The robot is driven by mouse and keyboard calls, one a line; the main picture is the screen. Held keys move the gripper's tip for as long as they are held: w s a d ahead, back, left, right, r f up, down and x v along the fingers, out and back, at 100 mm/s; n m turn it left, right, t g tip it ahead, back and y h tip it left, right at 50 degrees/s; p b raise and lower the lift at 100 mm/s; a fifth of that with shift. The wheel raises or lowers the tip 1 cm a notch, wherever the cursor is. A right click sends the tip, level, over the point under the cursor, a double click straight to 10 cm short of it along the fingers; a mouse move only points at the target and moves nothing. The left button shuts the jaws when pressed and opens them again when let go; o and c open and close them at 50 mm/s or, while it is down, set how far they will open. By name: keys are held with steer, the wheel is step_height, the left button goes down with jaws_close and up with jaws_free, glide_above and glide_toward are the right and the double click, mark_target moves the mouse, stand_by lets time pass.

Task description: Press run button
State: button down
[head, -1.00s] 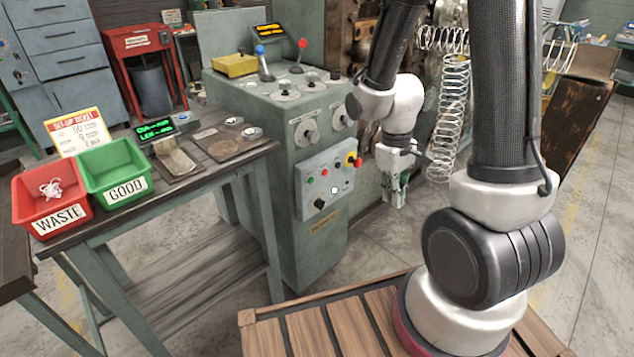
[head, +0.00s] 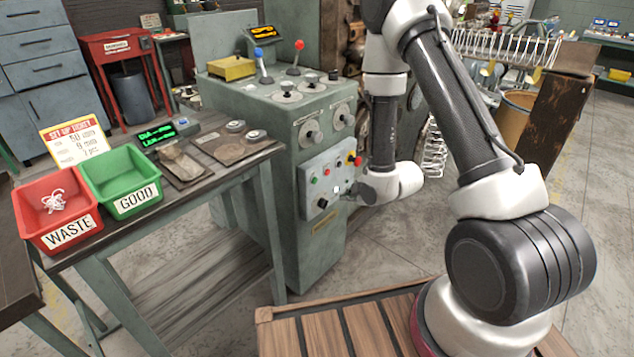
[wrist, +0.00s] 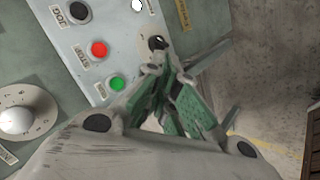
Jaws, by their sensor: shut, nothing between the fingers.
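The run button is the green one (wrist: 116,83) on the grey control panel; it also shows at the panel's left in the head view (head: 312,180). My gripper (wrist: 157,66) is shut and empty. In the wrist view its green-grey fingertips are beside the run button, up and right of it, close to a black knob (wrist: 158,42). I cannot tell whether the tips touch the panel.
The red STOP button (wrist: 98,49) and black JOG button (wrist: 78,12) line up with the green one. Left stands a bench with a red WASTE bin (head: 35,222) and a green GOOD bin (head: 100,190).

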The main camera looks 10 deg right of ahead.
stand_by(0.3)
steer(key=w+a, duration=0.5)
steer(key=w, duration=0.2)
stand_by(0.3)
steer(key=shift+w+a, duration=0.1)
stand_by(1.3)
steer(key=shift+w+a, duration=0.25)
steer(key=shift+w, duration=0.05)
steer(key=shift+w+a, duration=0.2)
steer(key=shift+w, duration=0.1)
stand_by(0.9)
steer(key=shift+s+d, duration=0.1)
steer(key=shift+s, duration=0.05)
steer(key=shift+s+d, duration=0.35)
steer(key=shift+s, duration=0.15)
steer(key=shift+s+d, duration=0.75)
steer(key=shift+s, duration=0.3)
steer(key=shift+s+d, duration=0.75)
steer(key=shift+s, duration=0.25)
